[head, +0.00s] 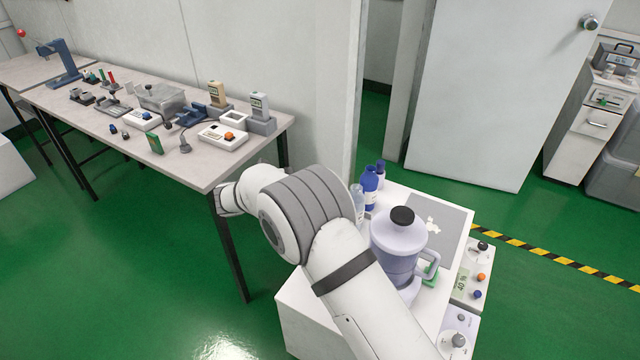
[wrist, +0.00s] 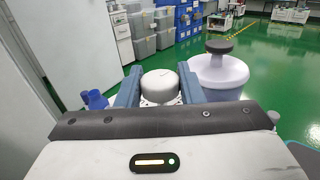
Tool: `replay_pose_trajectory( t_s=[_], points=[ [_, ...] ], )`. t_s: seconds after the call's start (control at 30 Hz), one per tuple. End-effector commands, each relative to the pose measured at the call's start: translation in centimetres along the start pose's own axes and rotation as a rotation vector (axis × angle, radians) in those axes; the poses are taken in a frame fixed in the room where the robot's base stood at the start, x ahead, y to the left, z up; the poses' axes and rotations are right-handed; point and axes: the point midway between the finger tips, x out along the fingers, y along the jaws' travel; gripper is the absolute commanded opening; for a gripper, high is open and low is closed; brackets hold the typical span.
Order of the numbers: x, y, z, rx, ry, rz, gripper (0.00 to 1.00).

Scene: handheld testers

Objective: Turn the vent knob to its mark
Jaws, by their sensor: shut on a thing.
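A white, rounded knob (wrist: 161,88) is in the middle of the wrist view, and I take it for the vent knob. My gripper (wrist: 159,72) has its two blue fingers on either side of the knob and is shut on it. A faint small line shows on its top, but I cannot tell whether it is a pointer or a mark. What the knob sits on is mostly hidden by my gripper's body. In the head view my arm covers the knob and the fingers.
A jug with a black cap (head: 402,216) stands right of my arm on the white bench; it also shows in the wrist view (wrist: 219,72). Blue bottles (head: 371,183) stand behind my arm. Instruments with knobs (head: 470,275) are at the right. A tester table (head: 190,165) is at the left.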

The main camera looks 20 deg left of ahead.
Motion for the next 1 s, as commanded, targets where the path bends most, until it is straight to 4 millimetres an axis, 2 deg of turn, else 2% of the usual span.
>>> replay_pose_trajectory(
  t_s=[0.07, 0.1, 0.33, 0.57, 0.67, 1.0],
  points=[
    [-0.1, 0.1, 0.1, 0.003, 0.0, 0.003, 0.11],
    [-0.1, 0.1, 0.1, 0.003, 0.0, 0.003, 0.36],
    [-0.1, 0.0, 0.1, 0.002, 0.0, 0.002, 0.54],
    [-0.1, 0.0, 0.1, 0.001, 0.0, 0.002, 0.54],
    [-0.7, 0.1, 0.1, 0.002, 0.0, 0.003, 0.54],
    [-6.3, 0.1, 0.0, 0.001, 0.0, 0.005, 0.54]
  ],
)
